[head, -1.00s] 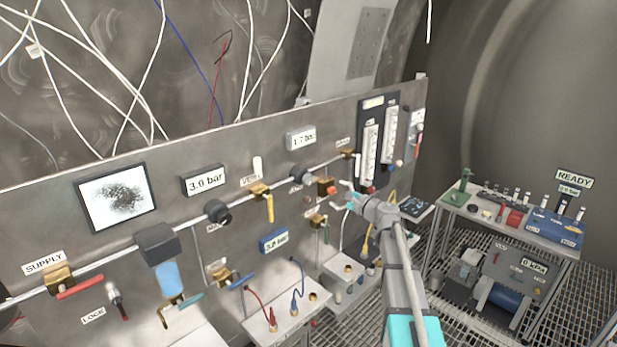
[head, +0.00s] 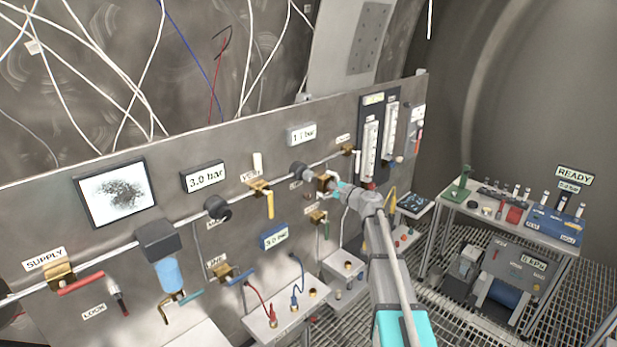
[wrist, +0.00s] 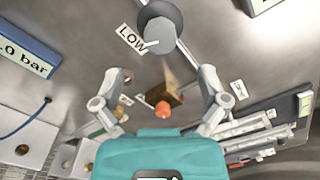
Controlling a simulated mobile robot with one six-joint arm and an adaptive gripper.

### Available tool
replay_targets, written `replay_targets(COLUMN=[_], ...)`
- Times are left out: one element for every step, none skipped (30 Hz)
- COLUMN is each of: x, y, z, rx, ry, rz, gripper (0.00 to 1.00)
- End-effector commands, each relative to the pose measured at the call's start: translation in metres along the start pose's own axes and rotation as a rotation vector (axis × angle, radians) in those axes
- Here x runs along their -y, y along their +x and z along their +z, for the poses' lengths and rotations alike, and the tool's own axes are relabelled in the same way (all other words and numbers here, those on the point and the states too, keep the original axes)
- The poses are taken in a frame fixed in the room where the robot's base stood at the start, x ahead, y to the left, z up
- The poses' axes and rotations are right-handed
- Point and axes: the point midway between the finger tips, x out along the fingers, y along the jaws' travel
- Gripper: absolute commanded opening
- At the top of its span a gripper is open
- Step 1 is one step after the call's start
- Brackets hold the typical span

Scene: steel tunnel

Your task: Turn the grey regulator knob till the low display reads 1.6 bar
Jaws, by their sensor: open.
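The grey regulator knob (wrist: 158,34) with its LOW label (wrist: 131,41) is at the top of the wrist view, on the pipe. In the head view the knob (head: 300,170) is on the panel, left of my gripper. The low display (head: 301,135) above it seems to read 1.7 bar, though its middle digit is blurred. My gripper (head: 337,189) is near the panel, right of the knob. In the wrist view my gripper (wrist: 161,75) has its fingers spread and empty, below and apart from the knob.
A brass fitting with an orange cap (wrist: 163,108) lies between my fingers in the wrist view. A yellow-handled valve (head: 269,203) is left of the knob. Flow tubes (head: 370,150) stand to the right.

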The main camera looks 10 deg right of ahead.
Motion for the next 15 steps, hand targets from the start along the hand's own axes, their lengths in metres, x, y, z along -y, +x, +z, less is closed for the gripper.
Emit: replay_targets(x=[0.001, 0.001, 0.001, 0.001, 0.001, 0.001, 0.001, 0.001, 0.001, 0.001, 0.001, 0.001, 0.001, 0.001, 0.001], y=[0.010, 0.015, 0.021, 0.026, 0.031, 0.037, 0.041, 0.045, 0.051, 0.055, 0.058, 0.063, 0.066, 0.068, 0.071], z=[-0.001, -0.001, -0.001, -0.001, -0.001, -0.001, -0.002, -0.001, -0.001, -0.001, -0.001, -0.001, -0.001, -0.001, -0.001], rx=[0.001, 0.001, 0.001, 0.001, 0.001, 0.001, 0.001, 0.001, 0.000, 0.000, 0.000, 0.000, 0.000, 0.000, 0.000], ry=[0.000, 0.000, 0.000, 0.000, 0.000, 0.000, 0.000, 0.000, 0.000, 0.000, 0.000, 0.000, 0.000, 0.000, 0.000], rz=[0.001, 0.001, 0.000, 0.000, 0.001, 0.000, 0.000, 0.000, 0.000, 0.000, 0.000, 0.000, 0.000, 0.000, 0.000], gripper=[0.93, 0.93, 0.93, 0.93, 0.93, 0.93, 0.93, 0.93, 0.93, 0.93, 0.93, 0.93, 0.93, 0.93, 0.93])
